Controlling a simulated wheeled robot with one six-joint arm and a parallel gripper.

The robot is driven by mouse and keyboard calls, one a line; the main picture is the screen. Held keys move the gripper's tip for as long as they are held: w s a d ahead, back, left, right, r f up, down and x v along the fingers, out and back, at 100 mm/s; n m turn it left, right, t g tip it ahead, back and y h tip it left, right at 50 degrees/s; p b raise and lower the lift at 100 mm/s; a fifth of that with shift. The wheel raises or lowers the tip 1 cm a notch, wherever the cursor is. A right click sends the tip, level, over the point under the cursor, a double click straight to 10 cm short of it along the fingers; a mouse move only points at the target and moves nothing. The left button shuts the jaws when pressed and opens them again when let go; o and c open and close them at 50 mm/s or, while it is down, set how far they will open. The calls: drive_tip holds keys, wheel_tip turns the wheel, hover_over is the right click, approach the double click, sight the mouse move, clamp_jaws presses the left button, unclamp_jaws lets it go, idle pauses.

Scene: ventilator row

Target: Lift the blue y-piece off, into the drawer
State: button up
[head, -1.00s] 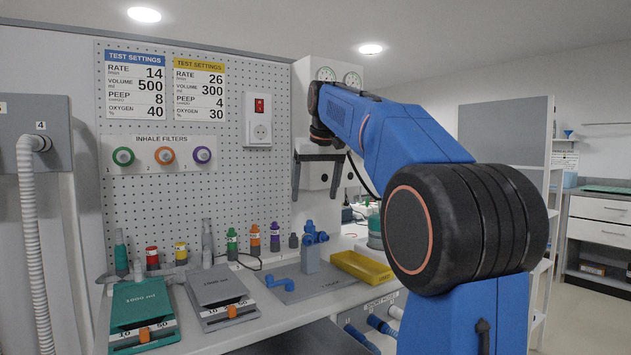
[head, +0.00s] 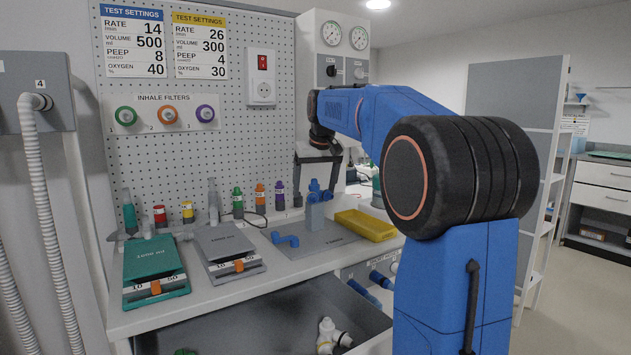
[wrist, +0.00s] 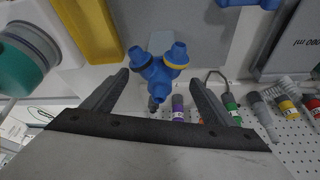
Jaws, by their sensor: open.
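The blue y-piece (head: 318,190) stands on a grey post (head: 314,215) on the bench. In the wrist view the y-piece (wrist: 158,70) shows its branches, one with a yellow ring, between the finger tips and just ahead of them. My gripper (head: 316,190) is open and empty, pointing down close over the y-piece; contact cannot be told. The drawer (head: 372,322) under the bench is open at the bottom of the head view. A white fitting (head: 328,334) lies in it, and a green thing is cut off at the picture edge.
A blue elbow (head: 285,240) lies on the grey mat (head: 335,240) beside the post. A yellow tray (head: 366,225) is close on the right. Several coloured bottles stand behind, and green (head: 152,262) and grey (head: 225,245) test lungs lie left. A pegboard (head: 240,120) rises behind the bench.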

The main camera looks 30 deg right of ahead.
drive_tip(key=shift+f, duration=0.1)
drive_tip(key=c, duration=1.3)
drive_tip(key=shift+r, duration=0.25)
drive_tip(key=shift+c, duration=0.4)
drive_tip(key=shift+r, duration=2.35)
